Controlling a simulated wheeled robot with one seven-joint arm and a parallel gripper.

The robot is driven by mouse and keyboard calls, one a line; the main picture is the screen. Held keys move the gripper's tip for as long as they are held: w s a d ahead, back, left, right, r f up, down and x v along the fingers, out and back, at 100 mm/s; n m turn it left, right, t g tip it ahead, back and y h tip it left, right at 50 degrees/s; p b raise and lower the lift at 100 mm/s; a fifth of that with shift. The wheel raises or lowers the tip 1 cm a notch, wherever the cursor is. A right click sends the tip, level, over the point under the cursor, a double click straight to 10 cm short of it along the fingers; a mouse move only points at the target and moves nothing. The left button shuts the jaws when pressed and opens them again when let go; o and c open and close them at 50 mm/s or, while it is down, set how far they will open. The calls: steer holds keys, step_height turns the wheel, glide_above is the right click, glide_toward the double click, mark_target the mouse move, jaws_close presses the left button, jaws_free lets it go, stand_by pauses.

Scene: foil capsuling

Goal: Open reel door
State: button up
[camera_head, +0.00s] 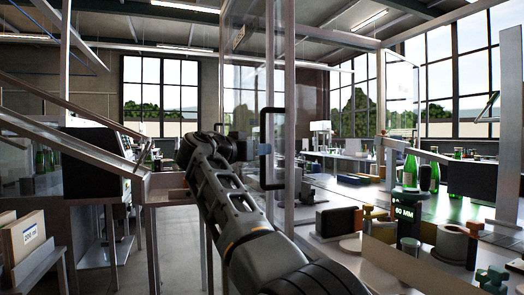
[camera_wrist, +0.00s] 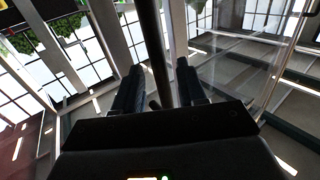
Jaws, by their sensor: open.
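The reel door appears to be a tall clear glass panel (camera_head: 246,65) in a metal-framed cabinet at the middle of the head view. An upright black bar handle (camera_head: 264,172) is at its edge. My gripper (camera_head: 246,147) is beside the handle at about mid-height, its fingers small and hard to make out there. In the wrist view, my open gripper (camera_wrist: 159,68) has one finger on each side of a dark upright bar (camera_wrist: 155,35), which looks like the handle. A gap shows beside the bar, so the fingers are around it without gripping it. The door looks closed, though this is hard to tell.
A workbench (camera_head: 340,190) on the right holds green bottles (camera_head: 410,170), a black 60 MM part (camera_head: 408,222) and several fixtures. A slanted metal rail machine (camera_head: 75,150) and a cardboard box (camera_head: 22,238) stand on the left. Some floor (camera_head: 180,235) is clear between them.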

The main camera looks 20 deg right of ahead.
steer(key=v, duration=0.5)
stand_by(0.4)
